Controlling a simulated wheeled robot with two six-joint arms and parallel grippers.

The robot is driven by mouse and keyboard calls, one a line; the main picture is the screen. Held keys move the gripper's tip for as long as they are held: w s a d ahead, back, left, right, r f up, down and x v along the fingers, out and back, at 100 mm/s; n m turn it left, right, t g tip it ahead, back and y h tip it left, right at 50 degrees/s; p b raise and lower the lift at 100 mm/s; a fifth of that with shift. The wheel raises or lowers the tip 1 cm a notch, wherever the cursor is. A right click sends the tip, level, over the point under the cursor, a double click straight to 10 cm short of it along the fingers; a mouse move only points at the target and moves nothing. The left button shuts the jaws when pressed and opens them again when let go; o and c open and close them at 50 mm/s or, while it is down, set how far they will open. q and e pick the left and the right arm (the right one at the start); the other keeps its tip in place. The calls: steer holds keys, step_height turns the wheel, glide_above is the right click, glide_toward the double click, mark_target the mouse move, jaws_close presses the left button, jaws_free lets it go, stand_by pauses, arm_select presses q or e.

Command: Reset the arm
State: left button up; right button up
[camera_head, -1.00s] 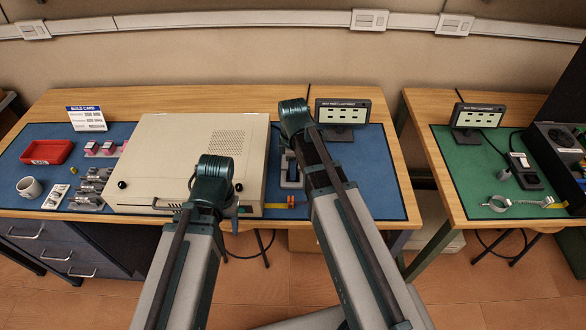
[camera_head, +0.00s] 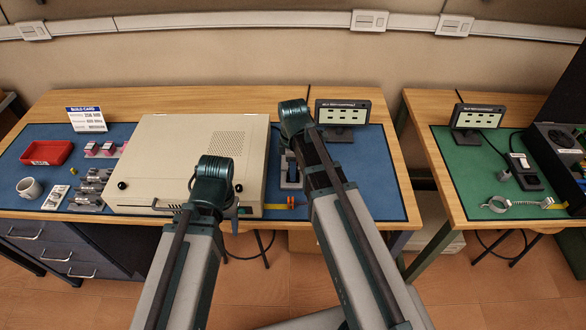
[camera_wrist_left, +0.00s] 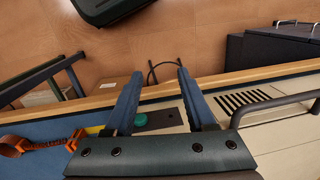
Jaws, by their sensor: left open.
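My left arm (camera_head: 208,190) comes in from the lower left in the head view, with its wrist over the front edge of the beige case. In the left wrist view my left gripper (camera_wrist_left: 158,76) has its two fingers apart with nothing between them. It is above the case's slotted front edge and a green round button.
The beige case (camera_head: 170,150) stands on the blue mat (camera_head: 375,180). A red tray (camera_head: 47,152), a white mug (camera_head: 30,188) and metal parts are at left. A display (camera_head: 343,113) stands behind. A green mat (camera_head: 460,180) lies on the right table.

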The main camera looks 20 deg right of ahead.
steer(key=shift+o, duration=1)
steer(key=shift+s+a, duration=0.1)
steer(key=shift+s, duration=0.15)
steer(key=shift+w+r+p, duration=0.2)
steer(key=shift+r+p, duration=0.35)
steer(key=shift+p, duration=0.1)
steer(key=shift+r+p, duration=3.05)
steer(key=shift+r, duration=0.05)
steer(key=shift+f, duration=0.1)
